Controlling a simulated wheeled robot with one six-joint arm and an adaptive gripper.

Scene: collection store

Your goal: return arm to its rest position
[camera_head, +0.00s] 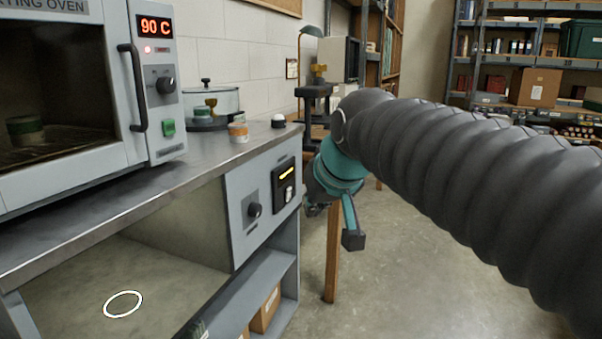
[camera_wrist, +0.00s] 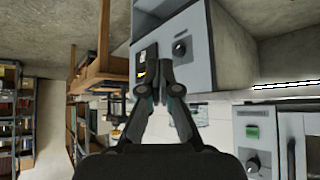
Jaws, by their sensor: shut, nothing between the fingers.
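My arm, in a dark ribbed sleeve, reaches from the lower right to the middle of the head view. Its teal wrist sits just right of the bench's front corner. My gripper (camera_head: 314,206) is small and dark there, partly hidden beside the bench's end, so its fingers are hard to make out. In the wrist view my gripper (camera_wrist: 160,66) shows clearly, its two dark fingers closed together at the tips with nothing held. The bench's grey control panel (camera_wrist: 189,52) lies beyond the fingertips in that view.
A drying oven (camera_head: 164,48) reading 90 C stands on the steel bench (camera_head: 75,222) at left. A jar (camera_head: 238,131) and a glass-sided vessel (camera_head: 222,101) stand beside it. A wooden table leg (camera_head: 332,258) is close behind my wrist. Shelving (camera_head: 520,63) is at the back; floor between looks clear.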

